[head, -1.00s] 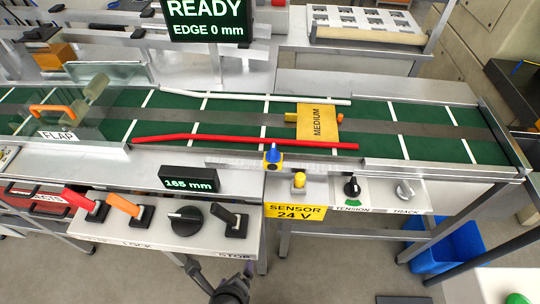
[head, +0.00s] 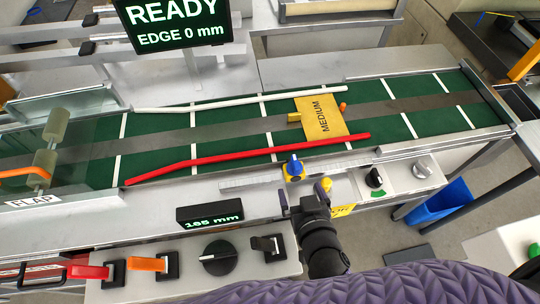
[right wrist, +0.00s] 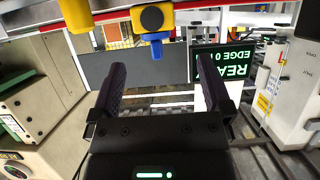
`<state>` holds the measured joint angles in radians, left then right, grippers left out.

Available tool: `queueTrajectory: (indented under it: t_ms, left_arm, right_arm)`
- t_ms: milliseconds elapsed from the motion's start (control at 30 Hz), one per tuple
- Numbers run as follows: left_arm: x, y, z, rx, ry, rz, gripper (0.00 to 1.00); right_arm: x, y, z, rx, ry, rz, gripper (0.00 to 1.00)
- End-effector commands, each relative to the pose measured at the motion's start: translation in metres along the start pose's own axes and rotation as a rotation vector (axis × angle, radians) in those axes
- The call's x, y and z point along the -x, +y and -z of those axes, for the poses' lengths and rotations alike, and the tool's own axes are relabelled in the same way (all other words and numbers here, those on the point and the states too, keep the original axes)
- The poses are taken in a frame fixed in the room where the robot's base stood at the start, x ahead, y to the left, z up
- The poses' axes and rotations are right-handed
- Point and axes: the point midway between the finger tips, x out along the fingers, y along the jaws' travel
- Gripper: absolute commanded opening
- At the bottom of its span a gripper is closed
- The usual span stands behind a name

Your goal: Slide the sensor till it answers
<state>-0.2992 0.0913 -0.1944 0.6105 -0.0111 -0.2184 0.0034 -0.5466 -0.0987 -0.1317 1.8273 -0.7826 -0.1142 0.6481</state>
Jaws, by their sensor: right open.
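The sensor (head: 294,168) is a small yellow block with a blue knob on a scale rail at the belt's front edge. It also shows at the top of the right wrist view (right wrist: 153,22), ahead of the fingers. My right gripper (head: 304,193) is open and empty, just in front of the sensor; its two dark fingers (right wrist: 162,75) are apart, with the sensor beyond their tips. A small display (head: 210,215) reads 165 mm. The big screen (head: 178,18) reads READY, EDGE 0 mm. My left gripper is not in view.
A yellow MEDIUM plate (head: 320,118) lies on the green belt (head: 225,125) between a red rail (head: 250,154) and a white rail (head: 250,99). A control panel with levers and a black dial (head: 219,257) is at front left. The yellow sensor sign (head: 342,210) is partly covered by my gripper.

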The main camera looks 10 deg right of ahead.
Motion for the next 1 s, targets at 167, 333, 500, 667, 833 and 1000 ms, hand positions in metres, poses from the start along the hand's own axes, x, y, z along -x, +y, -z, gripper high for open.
queueTrajectory:
  t_ms: [167, 333, 500, 667, 833, 1000]
  left_arm:
    - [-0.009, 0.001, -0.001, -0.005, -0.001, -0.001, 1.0]
    - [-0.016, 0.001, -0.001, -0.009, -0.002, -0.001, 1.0]
    - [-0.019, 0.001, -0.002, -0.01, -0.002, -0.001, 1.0]
    - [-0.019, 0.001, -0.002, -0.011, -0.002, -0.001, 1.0]
    - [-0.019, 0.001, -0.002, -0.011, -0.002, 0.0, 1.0]
    - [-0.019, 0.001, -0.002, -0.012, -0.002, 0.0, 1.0]
  right_arm:
    - [-0.043, 0.0, -0.002, 0.002, 0.0, 0.001, 1.0]
    - [-0.073, 0.0, -0.003, 0.003, -0.002, 0.001, 1.0]
    - [-0.088, 0.0, -0.003, 0.002, -0.005, 0.0, 1.0]
    - [-0.089, 0.0, -0.003, 0.002, -0.006, 0.0, 1.0]
    - [-0.089, 0.0, -0.003, 0.002, -0.006, 0.0, 0.87]
    - [-0.089, 0.0, -0.003, 0.002, -0.006, 0.0, 0.51]
